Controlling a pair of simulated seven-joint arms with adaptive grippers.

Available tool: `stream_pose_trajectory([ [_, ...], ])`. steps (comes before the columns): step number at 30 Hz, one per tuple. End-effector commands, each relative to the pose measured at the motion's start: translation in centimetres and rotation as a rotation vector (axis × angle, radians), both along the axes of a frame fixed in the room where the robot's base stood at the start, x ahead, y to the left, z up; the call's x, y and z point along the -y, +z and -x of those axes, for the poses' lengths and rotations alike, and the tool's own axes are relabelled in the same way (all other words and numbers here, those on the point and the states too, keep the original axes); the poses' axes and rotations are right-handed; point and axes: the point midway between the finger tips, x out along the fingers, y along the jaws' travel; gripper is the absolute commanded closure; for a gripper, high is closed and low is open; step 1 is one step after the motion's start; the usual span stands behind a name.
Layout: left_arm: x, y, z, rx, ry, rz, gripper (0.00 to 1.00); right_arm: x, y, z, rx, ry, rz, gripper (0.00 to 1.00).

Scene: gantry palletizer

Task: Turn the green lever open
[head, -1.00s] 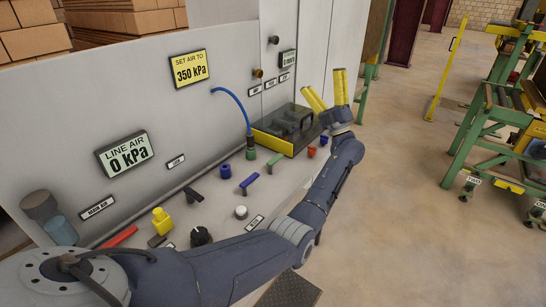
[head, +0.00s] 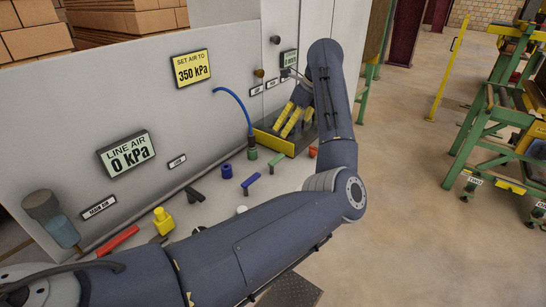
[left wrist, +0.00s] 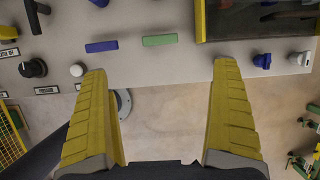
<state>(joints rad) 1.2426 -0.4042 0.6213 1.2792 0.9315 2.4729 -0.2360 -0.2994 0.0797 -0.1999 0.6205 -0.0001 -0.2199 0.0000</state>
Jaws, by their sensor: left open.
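The green lever (head: 277,161) is a short bar on the grey panel, to the right of the blue bar lever (head: 251,180). In the left wrist view the green lever (left wrist: 160,40) lies crosswise, just beyond the gap between my fingertips. My left gripper (head: 294,128) has yellow ribbed fingers and appears over the tray area, above and to the right of the lever. In the left wrist view my left gripper (left wrist: 162,70) is wide open and empty, apart from the lever. My right gripper is not in view.
A yellow-edged dark tray (head: 272,140) stands behind the lever. A green fitting with a blue hose (head: 252,153) is close by. A white knob (left wrist: 77,70) and a black knob (left wrist: 33,68) sit to the left, blue valves (left wrist: 262,60) to the right. Signs read LINE AIR 0 kPa (head: 129,154) and SET AIR TO 350 kPa (head: 192,68).

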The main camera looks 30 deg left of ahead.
Motion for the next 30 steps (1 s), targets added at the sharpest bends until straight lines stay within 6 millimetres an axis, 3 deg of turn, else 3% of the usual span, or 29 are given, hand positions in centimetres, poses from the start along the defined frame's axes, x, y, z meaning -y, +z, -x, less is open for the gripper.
stream_pose_trajectory([
  [21, -4.6, -11.0, -0.7, -0.006, 0.000, -0.005, 0.04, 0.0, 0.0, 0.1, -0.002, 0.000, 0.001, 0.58],
  [30, -5.9, -14.5, -1.0, -0.005, -0.002, -0.005, 0.04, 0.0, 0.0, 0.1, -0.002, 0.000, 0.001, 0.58],
])
